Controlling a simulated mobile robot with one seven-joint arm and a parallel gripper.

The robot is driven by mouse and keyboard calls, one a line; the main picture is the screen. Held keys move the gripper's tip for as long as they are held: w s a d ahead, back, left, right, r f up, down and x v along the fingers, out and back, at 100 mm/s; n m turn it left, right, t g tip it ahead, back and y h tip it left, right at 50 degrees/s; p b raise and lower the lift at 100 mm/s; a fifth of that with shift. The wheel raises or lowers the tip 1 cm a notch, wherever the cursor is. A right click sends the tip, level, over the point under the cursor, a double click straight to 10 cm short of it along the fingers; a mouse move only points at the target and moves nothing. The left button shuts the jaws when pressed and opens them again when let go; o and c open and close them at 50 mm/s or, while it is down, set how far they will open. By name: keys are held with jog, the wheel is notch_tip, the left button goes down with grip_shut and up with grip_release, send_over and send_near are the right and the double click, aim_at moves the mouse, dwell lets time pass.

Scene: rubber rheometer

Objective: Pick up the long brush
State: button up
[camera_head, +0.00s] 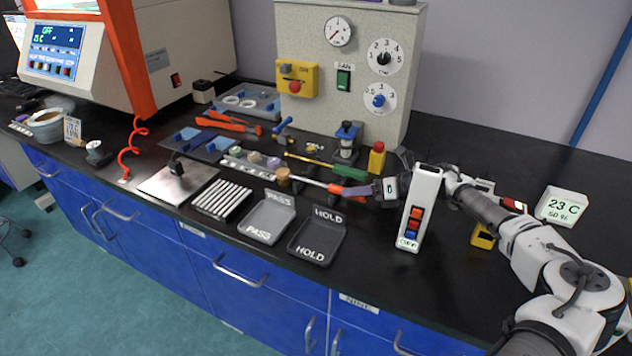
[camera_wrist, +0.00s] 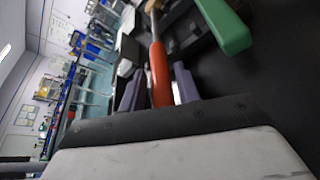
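The long brush (camera_head: 313,183) has an orange-red handle, a pale metal shaft and a tan end towards the left in the head view. In the wrist view its orange handle (camera_wrist: 159,72) runs between my two fingers, with the shaft and tan end beyond. My gripper (camera_head: 345,189) has purple fingers, which also show in the wrist view (camera_wrist: 158,88). They stand close on both sides of the handle and look shut on it. The handle's rear end is hidden by the gripper. I cannot tell whether the brush is clear of the bench.
A green-handled tool (camera_head: 350,172) lies just behind my gripper; its handle shows in the wrist view (camera_wrist: 226,25). A white button box (camera_head: 418,210) stands close to the right. PASS (camera_head: 251,230) and HOLD (camera_head: 300,251) trays lie in front. The grey test machine (camera_head: 340,105) stands behind.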

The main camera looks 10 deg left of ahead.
jog(key=shift+a+f, duration=0.25)
jog(key=shift+a, duration=0.25)
grip_shut()
jog(key=shift+w+r, duration=0.1)
